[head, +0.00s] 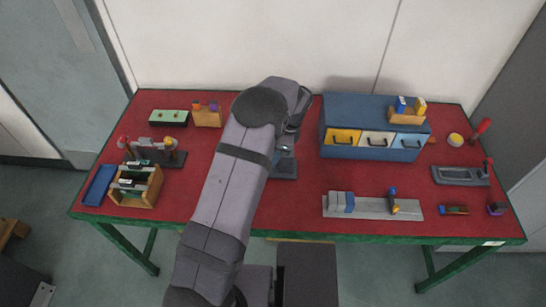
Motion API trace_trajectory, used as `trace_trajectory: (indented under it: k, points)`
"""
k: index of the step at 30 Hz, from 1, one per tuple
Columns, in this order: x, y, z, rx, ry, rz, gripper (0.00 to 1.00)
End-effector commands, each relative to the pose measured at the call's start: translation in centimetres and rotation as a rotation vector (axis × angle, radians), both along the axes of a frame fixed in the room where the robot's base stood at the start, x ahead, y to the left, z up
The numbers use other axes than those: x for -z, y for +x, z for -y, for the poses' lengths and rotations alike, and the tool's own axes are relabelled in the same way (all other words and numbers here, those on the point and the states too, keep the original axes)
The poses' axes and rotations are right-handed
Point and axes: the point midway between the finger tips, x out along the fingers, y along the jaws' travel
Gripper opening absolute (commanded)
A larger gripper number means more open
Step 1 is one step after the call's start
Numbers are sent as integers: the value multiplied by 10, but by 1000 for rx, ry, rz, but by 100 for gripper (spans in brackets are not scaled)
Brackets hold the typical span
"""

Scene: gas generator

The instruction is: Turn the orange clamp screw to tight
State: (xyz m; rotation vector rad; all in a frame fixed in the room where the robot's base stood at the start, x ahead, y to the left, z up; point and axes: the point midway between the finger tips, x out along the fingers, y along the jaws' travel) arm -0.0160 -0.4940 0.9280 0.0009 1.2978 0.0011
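I cannot single out the orange clamp screw with certainty. A small orange piece (196,105) tops a wooden block at the back left, but I cannot tell whether it is a clamp screw. A grey metal device (285,168) stands at the middle of the red table, partly hidden by my arm. My gripper (287,143) points down over this device. Its fingertips are too small and too covered to tell whether they are open, shut or touching anything.
A blue drawer cabinet (352,108) stands right of my arm. A grey rail fixture (375,207) lies in front of it. At the left are a dark stand (170,157), a wooden rack (152,192) and a blue tray (99,185). A grey tray (455,176) lies at the right.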

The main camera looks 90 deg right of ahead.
Motion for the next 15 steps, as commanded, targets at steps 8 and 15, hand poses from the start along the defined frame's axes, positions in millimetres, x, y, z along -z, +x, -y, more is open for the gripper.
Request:
trace_trajectory:
  k: [8, 15]
  points:
    - [-28, -9, 2, 2, -7, -2, 24]
    - [-57, -18, 1, 2, -4, -1, 24]
